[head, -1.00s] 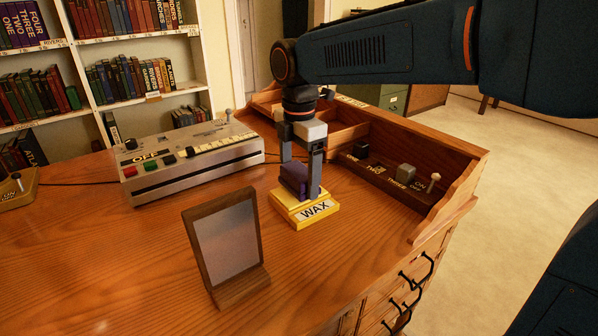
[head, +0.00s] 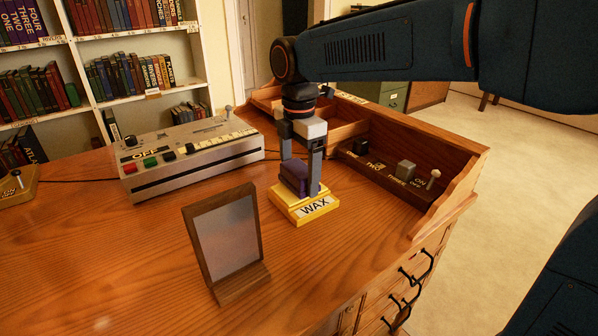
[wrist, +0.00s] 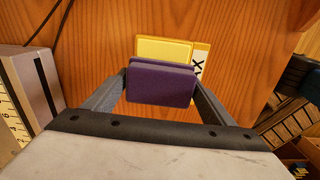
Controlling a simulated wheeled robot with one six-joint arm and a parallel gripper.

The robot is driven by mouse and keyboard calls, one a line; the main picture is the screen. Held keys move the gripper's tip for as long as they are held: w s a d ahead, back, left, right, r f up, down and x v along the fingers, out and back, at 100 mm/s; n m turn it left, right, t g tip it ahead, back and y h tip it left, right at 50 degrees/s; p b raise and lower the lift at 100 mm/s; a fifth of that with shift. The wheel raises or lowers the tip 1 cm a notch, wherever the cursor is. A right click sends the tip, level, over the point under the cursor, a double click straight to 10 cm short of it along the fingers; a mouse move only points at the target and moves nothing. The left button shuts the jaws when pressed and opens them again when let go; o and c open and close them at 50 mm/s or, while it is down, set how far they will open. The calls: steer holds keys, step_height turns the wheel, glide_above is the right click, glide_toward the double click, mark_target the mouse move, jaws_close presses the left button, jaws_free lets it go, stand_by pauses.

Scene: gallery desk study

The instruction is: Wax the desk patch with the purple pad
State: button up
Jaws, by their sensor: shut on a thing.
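The purple pad (head: 294,178) is held between the two fingers of my gripper (head: 301,180). In the wrist view the pad (wrist: 160,83) spans the gap between the fingers. It is over the yellow block labelled WAX (head: 304,212), which stands on the wooden desk. The block's yellow top also shows in the wrist view (wrist: 163,48), partly hidden by the pad. I cannot tell whether the pad touches the block. No separate desk patch can be made out on the wood grain.
A grey console marked OFF (head: 190,160) stands behind at left. A wood-framed panel (head: 226,240) stands upright at front left. A dark switch strip (head: 392,180) lies along the raised right edge. Bare desk (head: 110,250) is free at left.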

mark_target(299, 168)
steer(key=shift+f, duration=0.45)
stand_by(1.2)
steer(key=shift+r, duration=0.1)
steer(key=shift+r, duration=3.5)
